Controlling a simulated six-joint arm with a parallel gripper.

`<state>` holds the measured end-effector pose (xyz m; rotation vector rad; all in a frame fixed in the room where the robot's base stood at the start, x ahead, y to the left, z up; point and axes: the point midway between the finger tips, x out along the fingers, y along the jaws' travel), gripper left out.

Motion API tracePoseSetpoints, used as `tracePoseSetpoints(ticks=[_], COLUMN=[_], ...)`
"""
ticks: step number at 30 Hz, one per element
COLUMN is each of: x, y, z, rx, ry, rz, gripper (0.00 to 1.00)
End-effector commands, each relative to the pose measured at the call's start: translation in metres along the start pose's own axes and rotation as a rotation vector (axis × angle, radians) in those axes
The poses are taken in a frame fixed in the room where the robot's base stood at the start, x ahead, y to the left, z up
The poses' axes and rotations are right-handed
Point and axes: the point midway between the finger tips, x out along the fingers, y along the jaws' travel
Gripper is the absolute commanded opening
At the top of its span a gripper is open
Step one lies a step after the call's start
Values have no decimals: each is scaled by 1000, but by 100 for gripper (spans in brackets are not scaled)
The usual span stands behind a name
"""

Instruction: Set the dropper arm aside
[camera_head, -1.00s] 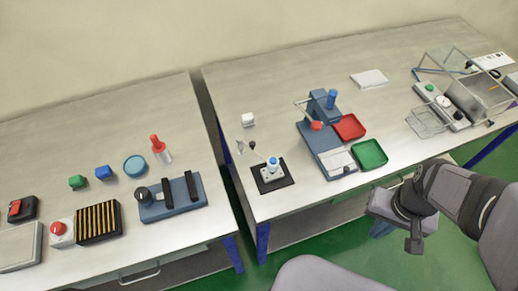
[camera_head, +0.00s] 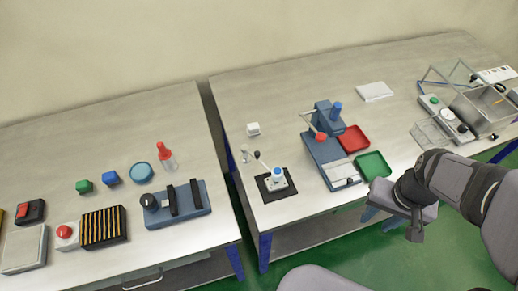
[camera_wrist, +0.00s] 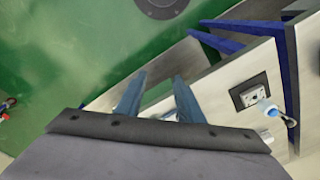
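No part is labelled as the dropper arm, and I cannot tell for sure which it is. A small dropper-like bottle (camera_head: 168,160) with a red bulb stands upright on the left table. On the right table, a white device (camera_head: 277,182) with a blue cap and a dark-knobbed lever (camera_head: 260,158) sits on a black mat (camera_head: 268,195). The device also shows in the wrist view (camera_wrist: 255,97). My gripper (camera_wrist: 157,90) has its two blue-grey fingers apart with nothing between them. In the head view it hangs off the right table's front edge, away from both.
A blue stand (camera_head: 325,145) with a red knob, a red tray (camera_head: 354,138) and a green tray (camera_head: 373,165) lie between the device and my arm. A gap separates the two tables.

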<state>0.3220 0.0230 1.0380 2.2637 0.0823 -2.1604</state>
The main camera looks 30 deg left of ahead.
Motion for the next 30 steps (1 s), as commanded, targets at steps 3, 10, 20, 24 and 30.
tracePoseSetpoints(ticks=[3, 10, 20, 24, 30], x=[-30, -82, -47, -38, -35], y=[-36, -151, -294, -330, -352], z=[-51, -149, -131, -108, -91], rx=[-59, -202, -992, -1292, -1500], ry=[51, 164, 57, -5, -52], rz=[-40, -162, -108, -58, -18], gripper=[34, 34, 34, 34, 34])
